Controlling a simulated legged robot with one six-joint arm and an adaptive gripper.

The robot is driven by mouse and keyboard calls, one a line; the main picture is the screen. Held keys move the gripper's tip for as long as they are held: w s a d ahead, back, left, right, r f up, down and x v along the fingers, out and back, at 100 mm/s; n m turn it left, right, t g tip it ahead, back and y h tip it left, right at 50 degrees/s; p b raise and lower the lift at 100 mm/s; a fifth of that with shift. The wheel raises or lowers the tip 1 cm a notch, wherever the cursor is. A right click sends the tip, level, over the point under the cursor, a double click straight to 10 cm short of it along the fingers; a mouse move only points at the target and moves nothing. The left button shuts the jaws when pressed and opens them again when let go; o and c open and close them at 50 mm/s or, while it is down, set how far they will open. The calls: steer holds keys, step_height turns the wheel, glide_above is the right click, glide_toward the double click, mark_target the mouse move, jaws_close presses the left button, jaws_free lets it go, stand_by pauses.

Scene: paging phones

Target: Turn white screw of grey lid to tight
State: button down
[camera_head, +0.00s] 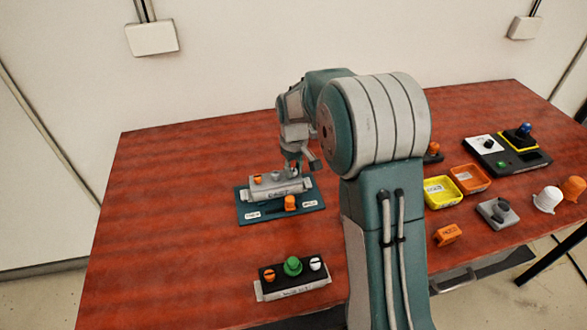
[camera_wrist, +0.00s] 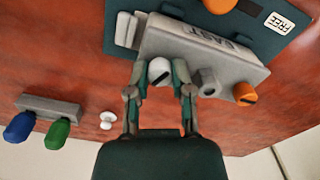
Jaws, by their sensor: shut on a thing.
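The grey lid (camera_head: 280,190) lies on a teal base plate on the table, and it also shows in the wrist view (camera_wrist: 195,50) with the label "EAST". The white screw (camera_wrist: 159,68) is at one end of the lid, with a dark slot on its head. My gripper (camera_wrist: 160,82) is shut on the white screw, one finger on each side. The lid also carries a grey hexagonal knob (camera_wrist: 207,83) and an orange slotted screw (camera_wrist: 245,94). In the head view my gripper (camera_head: 293,168) is over the lid's right end and hides the white screw.
An orange knob (camera_head: 290,203) stands on the teal plate (camera_head: 312,207) in front of the lid. A second black-topped block (camera_head: 293,280) with orange, green and white knobs is nearer. Yellow (camera_head: 440,192) and orange (camera_head: 470,178) bins stand right. The table's left side is clear.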

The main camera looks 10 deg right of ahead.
steer(key=m, duration=0.6)
steer(key=shift+a, duration=0.1)
steer(key=m, duration=0.7)
steer(key=shift+f, duration=0.1)
steer(key=shift+m, duration=0.3)
steer(key=shift+c, duration=2.4)
jaws_free()
step_height(320, 180, up, 12)
steer(key=shift+a, duration=0.1)
